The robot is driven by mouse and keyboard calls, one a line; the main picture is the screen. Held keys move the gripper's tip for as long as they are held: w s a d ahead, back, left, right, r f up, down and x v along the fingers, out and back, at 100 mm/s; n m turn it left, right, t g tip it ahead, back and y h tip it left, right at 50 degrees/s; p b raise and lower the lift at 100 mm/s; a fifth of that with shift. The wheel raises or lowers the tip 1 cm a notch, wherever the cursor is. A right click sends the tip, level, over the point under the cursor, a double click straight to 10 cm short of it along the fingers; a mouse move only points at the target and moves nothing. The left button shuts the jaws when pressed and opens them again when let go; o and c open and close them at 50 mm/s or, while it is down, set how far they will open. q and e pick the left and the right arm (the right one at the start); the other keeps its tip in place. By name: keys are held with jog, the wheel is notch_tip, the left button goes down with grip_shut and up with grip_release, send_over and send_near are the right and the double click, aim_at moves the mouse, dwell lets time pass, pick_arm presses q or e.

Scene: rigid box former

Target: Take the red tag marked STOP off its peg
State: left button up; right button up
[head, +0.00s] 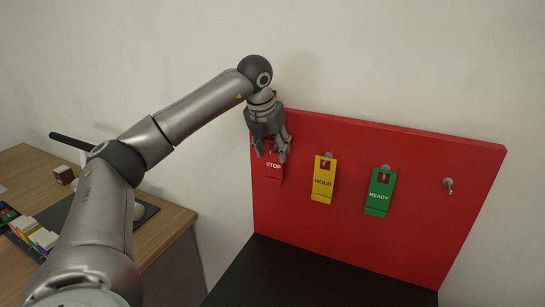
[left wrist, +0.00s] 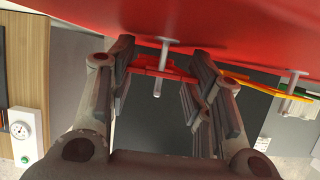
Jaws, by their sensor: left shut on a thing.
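The red STOP tag (head: 273,173) hangs at the left end of the red board, in front of it. My left gripper (head: 271,155) is at the top of this tag, its fingers on either side. In the left wrist view the gripper (left wrist: 160,85) is shut on the red tag (left wrist: 150,71), seen edge-on between the fingers. A metal peg (left wrist: 158,85) passes through the tag, so the tag is still around its peg. My right gripper is in neither view.
The yellow HOLD tag (head: 323,182) and green READY tag (head: 380,193) hang on pegs to the right. An empty peg (head: 448,184) is at the far right of the red board (head: 350,237). A wooden desk (head: 165,222) stands at the left.

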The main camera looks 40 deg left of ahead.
pick_arm(q)
jog(key=s+d+b, duration=0.2)
jog(key=s+b, duration=0.2)
jog(key=s, duration=0.4)
jog(key=s+d+b, duration=0.3)
jog(key=s+b, duration=0.1)
jog(key=s, duration=0.5)
jog(key=shift+d, duration=0.25)
